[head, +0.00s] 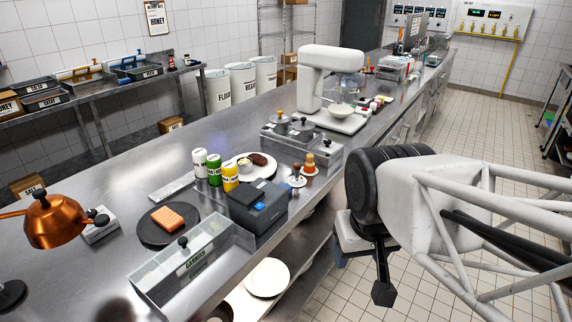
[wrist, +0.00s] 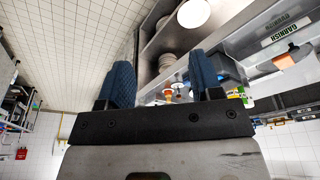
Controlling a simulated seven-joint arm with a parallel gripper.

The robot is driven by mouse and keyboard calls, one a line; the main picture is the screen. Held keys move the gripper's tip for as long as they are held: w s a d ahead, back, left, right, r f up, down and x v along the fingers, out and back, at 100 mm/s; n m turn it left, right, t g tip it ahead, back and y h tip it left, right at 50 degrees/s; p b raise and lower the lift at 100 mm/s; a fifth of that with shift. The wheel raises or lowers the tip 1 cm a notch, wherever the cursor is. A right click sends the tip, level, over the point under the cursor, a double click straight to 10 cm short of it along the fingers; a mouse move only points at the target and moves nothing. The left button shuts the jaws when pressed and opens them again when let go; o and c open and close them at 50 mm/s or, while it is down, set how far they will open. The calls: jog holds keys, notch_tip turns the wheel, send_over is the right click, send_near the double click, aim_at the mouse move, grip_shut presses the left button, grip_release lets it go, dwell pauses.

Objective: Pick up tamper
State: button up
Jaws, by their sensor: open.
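Two small upright pieces stand on white discs at the counter's right edge: one with an orange-tan knob (head: 309,163) and a darker brown one (head: 297,178). Either could be the tamper; I cannot tell which. In the wrist view, a small orange-topped piece (wrist: 168,94) shows between my fingers, some distance away. My gripper (head: 362,275) hangs over the aisle, right of the counter edge and apart from these pieces. Its two blue-padded fingers (wrist: 162,78) are spread, with nothing between them.
A dark grey box device (head: 258,212) and several cans (head: 213,168) stand left of the pieces. A lidded steel container unit (head: 300,145) and a white stand mixer (head: 317,80) are behind. A clear garnish bin (head: 190,260) is in front. The aisle floor (head: 480,125) is open.

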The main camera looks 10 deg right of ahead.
jog(key=shift+w, duration=0.1)
jog(key=n+g, duration=0.3)
jog(key=n, duration=1.5)
send_over(297, 164)
jog(key=f, duration=1)
jog(key=shift+s+f, duration=0.25)
jog(key=shift+f, duration=0.05)
jog(key=shift+w+f, duration=0.3)
jog(key=shift+w, duration=0.05)
jog(key=shift+f, duration=1.3)
